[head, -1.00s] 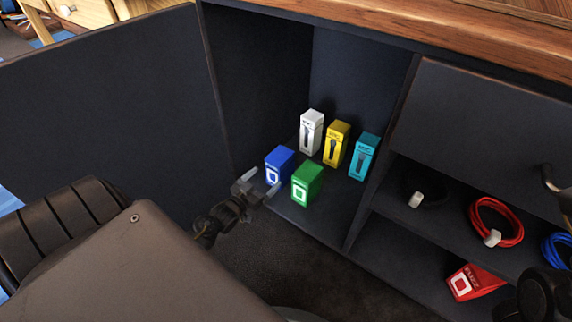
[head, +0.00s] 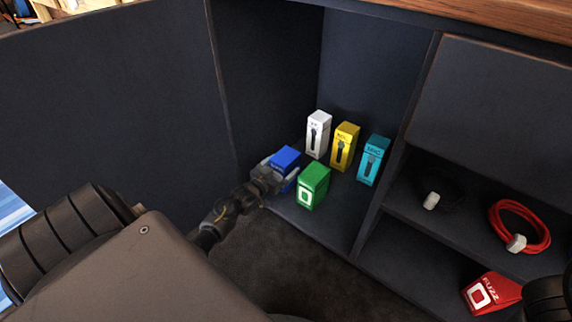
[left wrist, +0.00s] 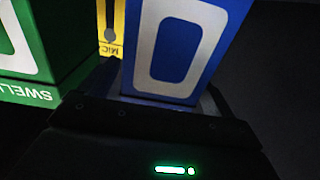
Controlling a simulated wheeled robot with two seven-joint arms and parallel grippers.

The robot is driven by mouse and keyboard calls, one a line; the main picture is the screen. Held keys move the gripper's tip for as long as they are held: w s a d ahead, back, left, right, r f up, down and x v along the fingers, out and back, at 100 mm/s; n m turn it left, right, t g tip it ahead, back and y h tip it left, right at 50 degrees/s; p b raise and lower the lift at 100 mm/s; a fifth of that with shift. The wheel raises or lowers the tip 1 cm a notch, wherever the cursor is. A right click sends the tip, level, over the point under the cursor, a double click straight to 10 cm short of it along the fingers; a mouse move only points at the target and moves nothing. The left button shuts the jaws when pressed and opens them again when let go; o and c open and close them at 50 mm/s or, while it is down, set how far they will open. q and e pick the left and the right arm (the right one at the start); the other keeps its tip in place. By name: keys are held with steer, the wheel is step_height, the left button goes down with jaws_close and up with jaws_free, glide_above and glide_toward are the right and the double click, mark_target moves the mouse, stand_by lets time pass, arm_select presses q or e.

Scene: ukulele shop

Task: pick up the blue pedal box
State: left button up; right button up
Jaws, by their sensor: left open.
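The blue pedal box (head: 286,158) stands upright on the floor of the open cabinet compartment, front left among several boxes. My left gripper (head: 278,177) is at its near side, open, with a finger on each side of the box's lower part. In the left wrist view the blue box (left wrist: 172,50) fills the space between the fingers, its pale outlined front facing the palm. I cannot tell whether either finger touches it. The gripper hides the box's lower front in the head view.
A green box (head: 313,186) stands close on the right of the blue one. White (head: 318,135), yellow (head: 345,147) and teal (head: 373,160) boxes stand behind. The open door (head: 110,110) is at left. A divider and shelves with a red cable (head: 520,225) are at right.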

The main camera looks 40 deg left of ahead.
arm_select(q)
steer(key=shift+w+b, duration=0.35)
steer(key=shift+w, duration=0.75)
steer(key=c, duration=1.4)
